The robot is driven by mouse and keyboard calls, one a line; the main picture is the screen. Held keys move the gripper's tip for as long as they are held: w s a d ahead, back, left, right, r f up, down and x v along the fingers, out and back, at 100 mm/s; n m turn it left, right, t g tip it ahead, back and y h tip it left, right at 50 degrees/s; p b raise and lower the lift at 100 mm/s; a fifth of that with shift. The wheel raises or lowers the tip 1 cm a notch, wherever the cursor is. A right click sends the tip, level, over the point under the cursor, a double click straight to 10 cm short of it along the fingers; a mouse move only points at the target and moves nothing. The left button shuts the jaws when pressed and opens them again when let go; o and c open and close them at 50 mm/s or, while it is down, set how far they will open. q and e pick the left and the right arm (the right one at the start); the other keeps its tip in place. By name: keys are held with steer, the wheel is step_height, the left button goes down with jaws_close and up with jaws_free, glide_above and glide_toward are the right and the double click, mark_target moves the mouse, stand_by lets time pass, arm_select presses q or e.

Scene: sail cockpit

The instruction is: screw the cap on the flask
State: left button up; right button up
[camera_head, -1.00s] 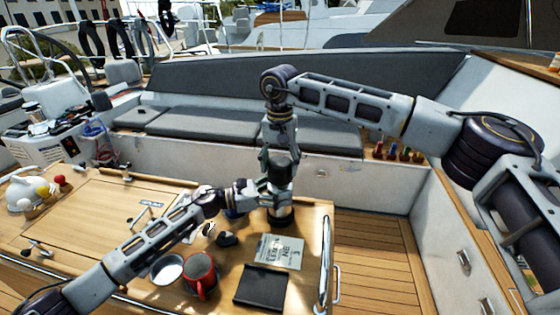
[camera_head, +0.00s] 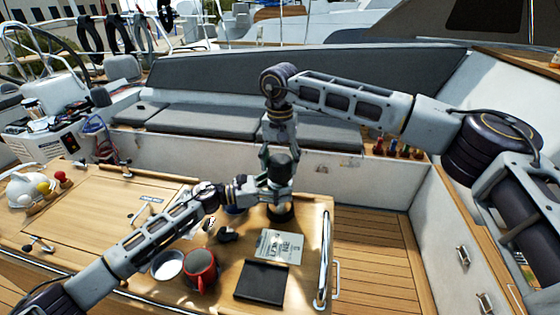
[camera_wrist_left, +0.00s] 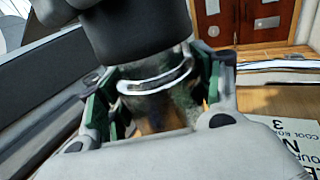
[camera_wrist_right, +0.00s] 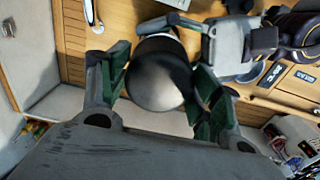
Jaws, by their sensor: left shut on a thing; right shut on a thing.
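The flask (camera_head: 280,190) stands over the right part of the table, its lower end dark. Whether it touches the table is hard to tell. My left gripper (camera_head: 258,190) is shut around it from the left; its green pads flank the flask (camera_wrist_left: 165,112) in the left wrist view. The dark cap (camera_head: 282,165) is above the flask. My right gripper (camera_head: 279,152) is shut on the cap from above; the right wrist view shows the cap's round top (camera_wrist_right: 158,75) between its pads. In the left wrist view the cap (camera_wrist_left: 135,25) is just above a bright metal rim; thread contact cannot be seen.
Bottles (camera_head: 392,149) stand by the bench.

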steer(key=shift+f, duration=0.55)
